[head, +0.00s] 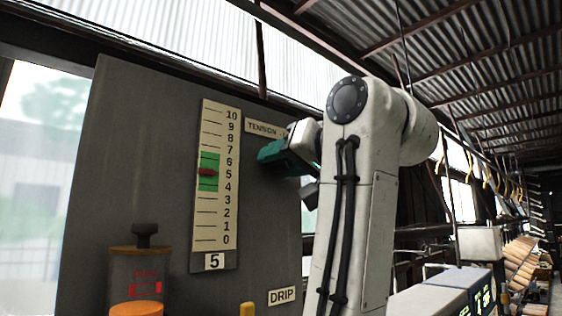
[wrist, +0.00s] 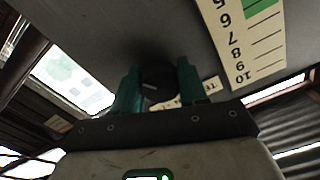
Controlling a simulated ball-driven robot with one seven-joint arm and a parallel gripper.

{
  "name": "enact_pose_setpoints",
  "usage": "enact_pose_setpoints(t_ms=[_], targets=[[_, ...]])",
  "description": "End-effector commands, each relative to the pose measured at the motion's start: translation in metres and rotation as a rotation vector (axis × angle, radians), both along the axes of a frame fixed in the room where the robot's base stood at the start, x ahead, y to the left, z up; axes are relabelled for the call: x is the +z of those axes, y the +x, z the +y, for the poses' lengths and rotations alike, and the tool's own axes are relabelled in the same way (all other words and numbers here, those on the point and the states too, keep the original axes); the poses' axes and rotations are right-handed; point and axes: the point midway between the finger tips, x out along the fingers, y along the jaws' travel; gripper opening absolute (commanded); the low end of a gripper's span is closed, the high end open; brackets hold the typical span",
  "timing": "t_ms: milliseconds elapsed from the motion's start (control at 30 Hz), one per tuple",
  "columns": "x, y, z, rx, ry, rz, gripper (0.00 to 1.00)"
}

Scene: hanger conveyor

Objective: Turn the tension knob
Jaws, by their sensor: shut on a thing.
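The tension knob (wrist: 158,80) is a dark round knob on the grey panel, seen in the wrist view between the teal fingers of my gripper (wrist: 159,72). The fingers are shut on it, one on each side. In the head view my gripper (head: 279,153) reaches the panel just below the TENSION label (head: 262,127), and hides the knob. The tension scale (head: 213,222) runs from 0 to 10. Its red pointer (head: 207,172) stands at about 5, inside the green band (head: 209,186).
A plate reading 5 (head: 214,261) is below the scale. A canister with a dark knob (head: 141,234) and an orange top (head: 137,309) stand at lower left. A DRIP label (head: 282,296) is low on the panel (head: 130,170). Hangers (head: 487,172) hang at right.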

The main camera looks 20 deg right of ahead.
Motion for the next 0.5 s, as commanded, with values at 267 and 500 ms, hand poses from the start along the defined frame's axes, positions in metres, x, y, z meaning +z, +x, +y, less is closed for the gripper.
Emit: enact_pose_setpoints(t_ms=[267,500], targets=[[-0.0001,0.0,-0.0005,-0.001,0.0,0.0,0.12],[-0.0001,-0.0001,-0.0003,-0.001,-0.001,0.0,0.64]])
